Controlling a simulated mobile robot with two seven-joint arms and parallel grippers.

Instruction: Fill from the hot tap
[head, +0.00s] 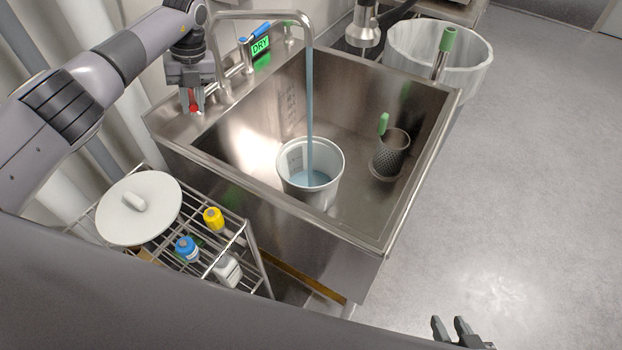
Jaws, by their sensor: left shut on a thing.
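A grey-white bucket (297,187) stands upright in the steel sink (345,215). A stream of water (310,105) falls from the curved spout (262,14) into it, and bluish water (308,179) covers its bottom. My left gripper (193,106) is shut on the red tap handle (193,99) at the sink's left rim; the jaws partly hide the handle. A blue handle (258,33) is further back along the rim. My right gripper (452,326) is at the bottom right, empty, its fingers apart, away from the sink.
A perforated holder (391,155) with a green-handled tool is in the sink's right part. A lined bin (473,57) stands behind. A wire rack (247,228) at front left bears a white lid (137,222) and several bottles. The right floor is clear.

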